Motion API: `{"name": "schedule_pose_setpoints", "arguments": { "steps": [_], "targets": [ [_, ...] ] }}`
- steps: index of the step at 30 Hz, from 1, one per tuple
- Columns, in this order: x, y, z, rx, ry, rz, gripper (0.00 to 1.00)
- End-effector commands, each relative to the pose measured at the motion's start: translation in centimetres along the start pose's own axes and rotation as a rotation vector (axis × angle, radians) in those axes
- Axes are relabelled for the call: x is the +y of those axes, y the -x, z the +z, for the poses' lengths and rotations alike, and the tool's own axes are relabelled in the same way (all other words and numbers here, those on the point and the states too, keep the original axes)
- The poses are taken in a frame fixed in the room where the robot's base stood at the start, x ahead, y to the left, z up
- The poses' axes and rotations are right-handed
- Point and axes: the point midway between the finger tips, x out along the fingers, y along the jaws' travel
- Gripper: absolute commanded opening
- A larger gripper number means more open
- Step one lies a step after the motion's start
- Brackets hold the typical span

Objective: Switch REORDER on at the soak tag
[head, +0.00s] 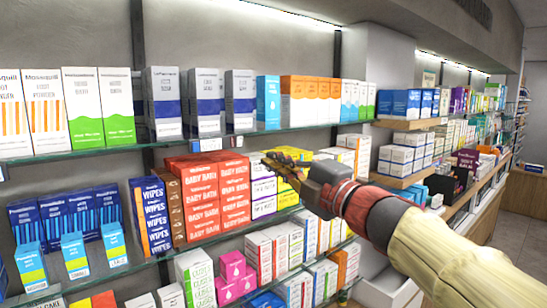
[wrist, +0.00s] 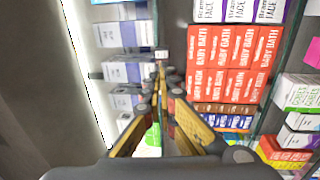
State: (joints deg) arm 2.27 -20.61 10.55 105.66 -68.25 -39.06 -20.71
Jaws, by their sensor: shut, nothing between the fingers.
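A small white shelf tag (head: 210,144) with a blue end sits on the front edge of the upper glass shelf, below dark blue and white boxes (head: 203,100). Its print is too small to read, so I cannot tell whether it is the soak tag or how its switch stands. In the wrist view a small pale tag (wrist: 161,54) shows just beyond my fingertips. My gripper (head: 269,158) is shut and empty, to the right of and slightly below the tag in the head view. Its yellow fingers (wrist: 160,74) also show in the wrist view, apart from the tag as far as I can see.
The upper glass shelf (head: 105,149) runs along the wall, full of boxes. Red Baby Bath boxes (head: 217,196) are stacked below and left of my gripper. The aisle floor (head: 520,235) is clear.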

Motion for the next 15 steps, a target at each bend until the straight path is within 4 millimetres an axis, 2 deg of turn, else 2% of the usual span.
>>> {"name": "schedule_pose_setpoints", "arguments": {
  "steps": [9, 15],
  "targets": [
    [0.1, -6.5, 0.0, 0.002, -0.003, -0.002, 0.0],
    [0.1, -9.6, 0.0, 0.0, -0.003, -0.001, 0.0]
  ]
}}
